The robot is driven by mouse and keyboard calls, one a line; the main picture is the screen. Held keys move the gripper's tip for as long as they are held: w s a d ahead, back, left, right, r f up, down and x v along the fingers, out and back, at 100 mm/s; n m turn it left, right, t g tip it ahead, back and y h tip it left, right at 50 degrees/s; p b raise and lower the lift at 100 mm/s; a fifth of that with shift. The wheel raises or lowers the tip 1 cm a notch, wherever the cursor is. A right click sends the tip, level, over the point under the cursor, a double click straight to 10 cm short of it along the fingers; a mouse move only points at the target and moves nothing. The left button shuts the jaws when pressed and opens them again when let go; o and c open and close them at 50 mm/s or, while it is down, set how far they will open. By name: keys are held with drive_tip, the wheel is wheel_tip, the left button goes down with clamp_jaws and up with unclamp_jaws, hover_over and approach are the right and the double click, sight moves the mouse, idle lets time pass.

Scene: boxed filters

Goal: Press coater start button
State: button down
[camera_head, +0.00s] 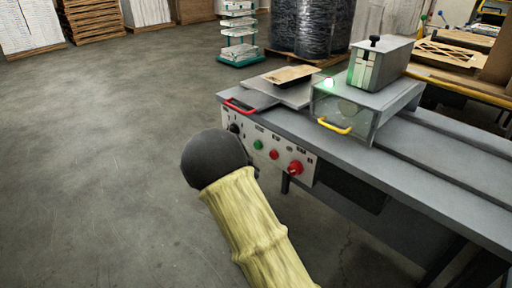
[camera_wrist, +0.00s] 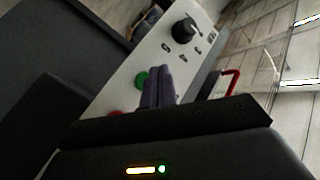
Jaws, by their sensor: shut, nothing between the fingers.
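The coater (camera_head: 345,150) is a long grey bench machine with a white control panel (camera_head: 262,164) on its front. A green button (camera_head: 258,144), likely the start button, sits on the panel between a black knob (camera_head: 234,128) and a small red button (camera_head: 274,155). A larger red knob (camera_head: 295,167) is farther right. In the wrist view, my gripper (camera_wrist: 158,70) is shut and empty, its fingertips in front of the panel. They overlap the right edge of the green button (camera_wrist: 141,79); whether they touch it I cannot tell. My forearm hides the gripper in the head view.
A red handle (camera_head: 238,106) and a yellow handle (camera_head: 334,126) stick out from the bench near the panel. A grey box (camera_head: 380,66) with a black knob stands on top. Open floor (camera_head: 110,140) lies left of the machine.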

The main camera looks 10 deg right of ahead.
drive_tip(key=shift+s+a, duration=0.55)
drive_tip(key=shift+a, duration=0.3)
drive_tip(key=shift+d, duration=0.1)
drive_tip(key=s+d+n+g+y, duration=0.1)
drive_tip(key=s+d+n+g, duration=0.2)
drive_tip(key=s, duration=0.8)
drive_tip(key=s+d+n+g+y, duration=0.15)
drive_tip(key=s+n+g, duration=0.35)
drive_tip(key=s, duration=0.7)
drive_tip(key=s+d+n+g+y, duration=0.15)
drive_tip(key=s+g, duration=0.35)
drive_tip(key=s, duration=0.6)
wheel_tip(320, 180, up, 31)
drive_tip(key=p, duration=3.2)
drive_tip(key=shift+d+h, duration=0.3)
drive_tip(key=shift+d, duration=0.1)
